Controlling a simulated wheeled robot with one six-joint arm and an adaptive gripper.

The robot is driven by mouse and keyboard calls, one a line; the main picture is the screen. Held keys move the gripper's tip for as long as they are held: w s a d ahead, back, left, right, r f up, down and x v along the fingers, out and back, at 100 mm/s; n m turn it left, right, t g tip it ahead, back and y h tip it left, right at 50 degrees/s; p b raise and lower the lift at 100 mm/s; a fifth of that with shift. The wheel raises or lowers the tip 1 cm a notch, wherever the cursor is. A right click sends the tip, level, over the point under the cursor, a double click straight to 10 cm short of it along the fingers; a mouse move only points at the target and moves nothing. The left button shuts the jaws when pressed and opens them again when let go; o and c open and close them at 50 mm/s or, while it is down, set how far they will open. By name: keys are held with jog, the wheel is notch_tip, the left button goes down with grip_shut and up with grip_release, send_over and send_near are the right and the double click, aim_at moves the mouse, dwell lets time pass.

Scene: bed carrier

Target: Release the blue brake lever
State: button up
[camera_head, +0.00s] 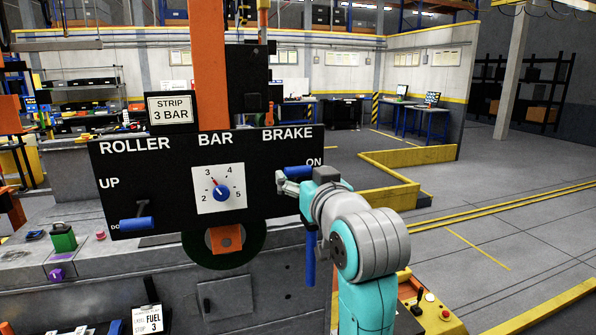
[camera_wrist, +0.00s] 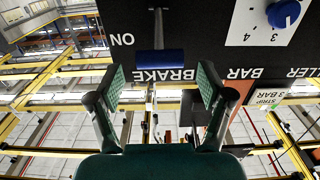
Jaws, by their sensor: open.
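The blue brake lever handle (camera_head: 299,171) is at the upper right of the black panel (camera_head: 262,205), close to the ON mark under BRAKE. My gripper (camera_head: 284,183) is just below and in front of it in the head view, partly covering the panel. In the wrist view, which is upside down, the blue handle (camera_wrist: 160,62) lies across the gap, slightly beyond the two green-padded fingertips (camera_wrist: 163,86). The fingers are apart with nothing between them.
The blue roller lever (camera_head: 137,223) sits low at the panel's left, near DOWN. A blue dial knob (camera_head: 220,192) is at the panel's middle. A vertical blue bar (camera_head: 310,262) hangs below my gripper. A yellow control box (camera_head: 428,310) stands at lower right. Open floor lies to the right.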

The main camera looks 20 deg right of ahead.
aim_at(300, 173)
jog(key=shift+w, duration=1.95)
jog(key=shift+c, duration=0.2)
grip_shut()
